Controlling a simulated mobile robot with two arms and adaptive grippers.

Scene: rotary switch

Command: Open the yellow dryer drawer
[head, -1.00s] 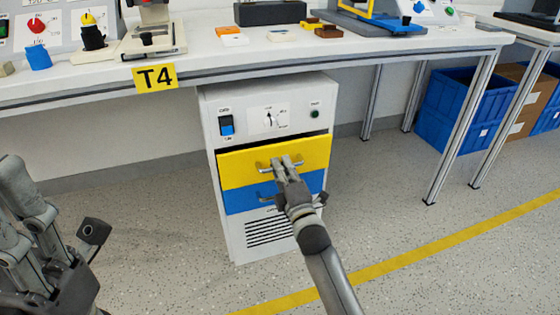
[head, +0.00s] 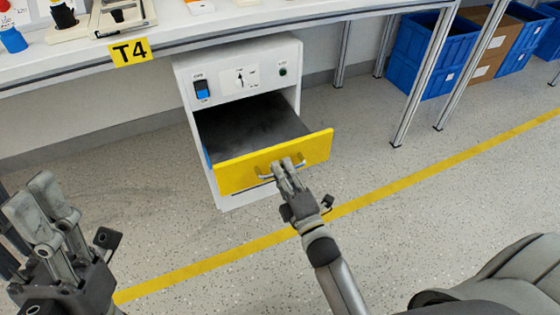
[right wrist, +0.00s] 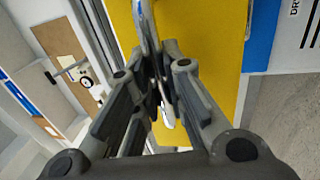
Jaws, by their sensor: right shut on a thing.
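The yellow dryer drawer (head: 235,178) is pulled well out of the white dryer cabinet (head: 184,75), and its dark, empty-looking inside shows. Its metal handle (head: 264,174) is on the front face. My right gripper (head: 287,165) is shut on that handle. In the right wrist view the fingers (right wrist: 158,85) close around the metal handle (right wrist: 147,28) in front of the yellow face (right wrist: 215,55). My left gripper (head: 52,215) is at the lower left, open, empty and away from the drawer.
The worktable (head: 255,22) with the T4 label stands above the cabinet. Blue crates (head: 422,55) and a cardboard box (head: 490,45) are at the upper right. A yellow line (head: 420,178) crosses the open floor.

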